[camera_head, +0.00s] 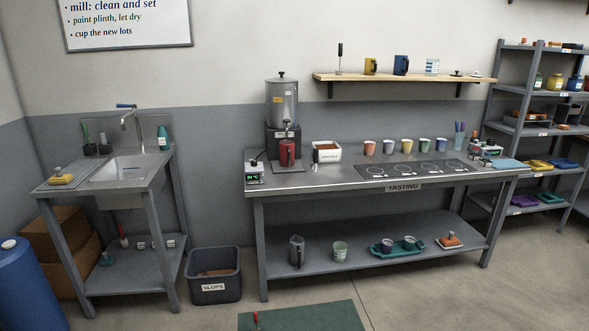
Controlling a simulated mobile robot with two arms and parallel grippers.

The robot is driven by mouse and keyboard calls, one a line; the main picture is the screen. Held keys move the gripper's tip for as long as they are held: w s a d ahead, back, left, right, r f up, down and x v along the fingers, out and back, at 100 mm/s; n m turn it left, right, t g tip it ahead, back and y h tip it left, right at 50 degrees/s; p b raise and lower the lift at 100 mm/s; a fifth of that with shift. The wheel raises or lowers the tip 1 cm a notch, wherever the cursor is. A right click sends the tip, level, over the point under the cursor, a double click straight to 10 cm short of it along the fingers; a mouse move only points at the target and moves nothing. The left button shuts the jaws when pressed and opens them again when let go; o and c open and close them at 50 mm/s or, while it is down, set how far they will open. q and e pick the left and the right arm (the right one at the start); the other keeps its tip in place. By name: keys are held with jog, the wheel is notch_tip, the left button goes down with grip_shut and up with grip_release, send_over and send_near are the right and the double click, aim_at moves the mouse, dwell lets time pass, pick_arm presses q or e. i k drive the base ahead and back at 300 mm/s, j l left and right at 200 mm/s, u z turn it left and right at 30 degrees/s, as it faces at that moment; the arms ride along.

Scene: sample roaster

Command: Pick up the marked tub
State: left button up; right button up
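A dark grey tub (234,289) stands on the floor between the sink stand and the tasting table. It carries a white label reading SLOPS and has something brown inside. A white open tub (335,155) with brown contents stands on the tasting table, right of the urn; any marking on it is too small to read. I cannot tell which one is the marked tub. Neither of my grippers shows in this view.
The steel tasting table (300,184) holds an urn (283,100), a red jug, a scale and several cups. A sink stand (60,189) is at left, beside a blue drum (30,290). A green mat (315,318) lies on the floor in front. Shelves (510,130) stand at right.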

aim_at(340, 248)
jog(key=i+z, duration=0.35)
jog(key=i, duration=0.25)
jog(key=i+z, duration=0.3)
jog(key=i, duration=0.35)
jog(key=i+j+z, duration=0.35)
jog(key=i, duration=0.25)
jog(key=i+l, duration=0.2)
jog(key=i, duration=0.3)
jog(key=i+l, duration=0.2)
jog(key=i, duration=0.35)
